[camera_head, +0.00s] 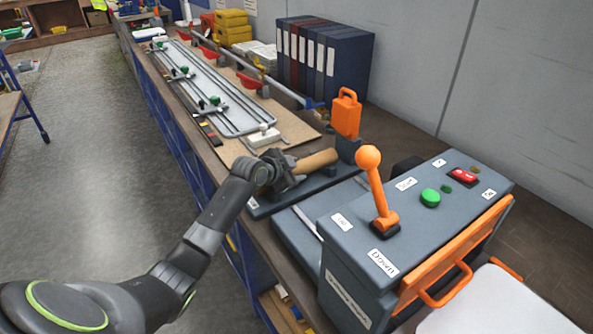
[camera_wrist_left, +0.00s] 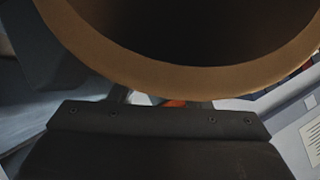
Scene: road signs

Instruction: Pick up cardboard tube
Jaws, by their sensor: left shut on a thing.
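The cardboard tube (camera_head: 316,161) is a brown cylinder lying roughly level above the grey base of the machine on the workbench. My left gripper (camera_head: 287,174) is shut on the tube near its left end. In the left wrist view the open, dark end of the tube (camera_wrist_left: 185,77) fills the top of the picture, close to the camera. The gripper hides part of the tube in the head view. I cannot tell whether the tube touches the machine below. My right gripper is not in view.
A grey control box (camera_head: 347,236) with an orange lever (camera_head: 376,188) and green button stands at the front right. An orange-handled part (camera_head: 346,115) rises just behind the tube. Binders (camera_head: 325,62) stand against the wall. Floor (camera_head: 110,150) at left is clear.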

